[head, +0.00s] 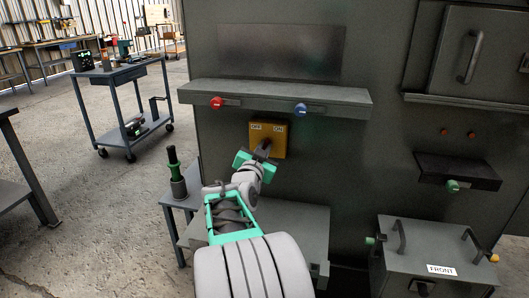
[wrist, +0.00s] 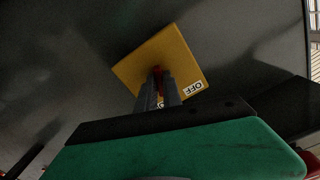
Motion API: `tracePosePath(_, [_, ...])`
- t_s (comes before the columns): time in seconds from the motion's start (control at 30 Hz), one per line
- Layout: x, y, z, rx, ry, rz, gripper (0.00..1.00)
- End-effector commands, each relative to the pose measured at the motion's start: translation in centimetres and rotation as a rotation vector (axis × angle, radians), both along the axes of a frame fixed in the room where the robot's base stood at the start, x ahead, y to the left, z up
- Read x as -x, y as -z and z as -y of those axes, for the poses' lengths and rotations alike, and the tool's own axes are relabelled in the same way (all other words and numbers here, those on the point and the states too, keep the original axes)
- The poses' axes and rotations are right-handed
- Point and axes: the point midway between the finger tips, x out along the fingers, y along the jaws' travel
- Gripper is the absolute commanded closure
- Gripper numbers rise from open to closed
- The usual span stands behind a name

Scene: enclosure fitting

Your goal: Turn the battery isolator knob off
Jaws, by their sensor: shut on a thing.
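The yellow isolator plate (head: 280,145) is on the front of the grey cabinet, below a ledge, with two small white labels along its top edge. It also shows in the wrist view (wrist: 178,45), where one label reads OFF and another is mostly hidden behind my fingers. The red knob (wrist: 157,71) shows only as a small part between my fingertips. My gripper (head: 264,149) reaches the plate from the front; in the wrist view my gripper (wrist: 162,85) is shut on the knob. Which way the knob points is hidden.
A ledge with a red knob (head: 216,103) and a blue knob (head: 301,109) juts out above the plate. A grey bench (head: 300,222) is below. A box marked FRONT (head: 432,245) stands at the right. A small stand (head: 179,198) with a green-handled tool is at the left.

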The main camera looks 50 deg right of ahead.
Motion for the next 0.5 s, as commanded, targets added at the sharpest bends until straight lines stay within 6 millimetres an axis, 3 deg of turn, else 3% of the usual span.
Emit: tracePosePath(0.5, [-0.06,-0.03,0.00,0.194,-0.001,-0.449,1.00])
